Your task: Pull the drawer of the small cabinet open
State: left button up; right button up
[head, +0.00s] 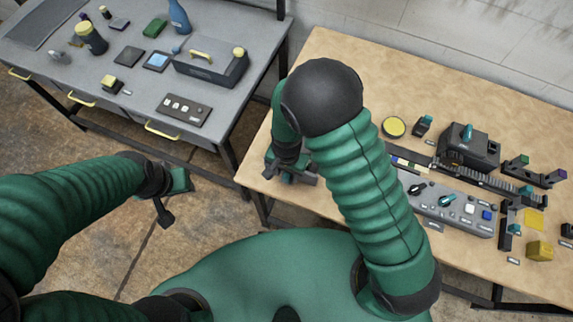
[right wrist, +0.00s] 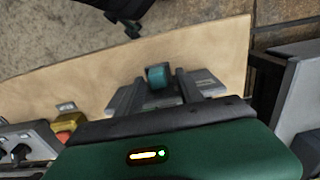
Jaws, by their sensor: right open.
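My right gripper (head: 288,174) is low over the left end of the tan table in the head view, partly hidden by my own arm. In the right wrist view its open fingers (right wrist: 157,90) stand on either side of a small teal block (right wrist: 157,76). The block sits at a grey piece (right wrist: 205,82); I cannot tell whether they touch the fingers. I cannot clearly make out the small cabinet or its drawer; my right arm covers part of that table. My left gripper (head: 172,192) hangs over the floor, away from both tables, its jaw state unclear.
The tan table (head: 325,55) carries a control panel (head: 450,205), a dark box with a teal handle (head: 468,150) and yellow blocks (head: 540,250) at right. The grey bench (head: 50,65) at left holds a toolbox (head: 212,68) and bottles.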

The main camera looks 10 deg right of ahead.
notch_tip(320, 180, up, 16)
jog(key=shift+r, duration=0.15)
dwell(0.3)
jog(key=s+d+f+n+t+b, duration=0.1)
jog(key=s+d+f+n+b, duration=0.1)
jog(key=d, duration=0.3)
jog(key=s+d+f+n+t+b, duration=0.1)
jog(key=s+d+n+b, duration=0.1)
jog(key=d, duration=0.4)
jog(key=s+n, duration=0.1)
jog(key=n, duration=0.1)
jog(key=shift+s+d+f+n+t, duration=0.25)
jog(key=shift+d+f+n+t, duration=0.05)
jog(key=shift+f+n, duration=0.1)
jog(key=shift+d, duration=0.1)
jog(key=shift+d, duration=0.2)
jog(key=shift+a, duration=0.2)
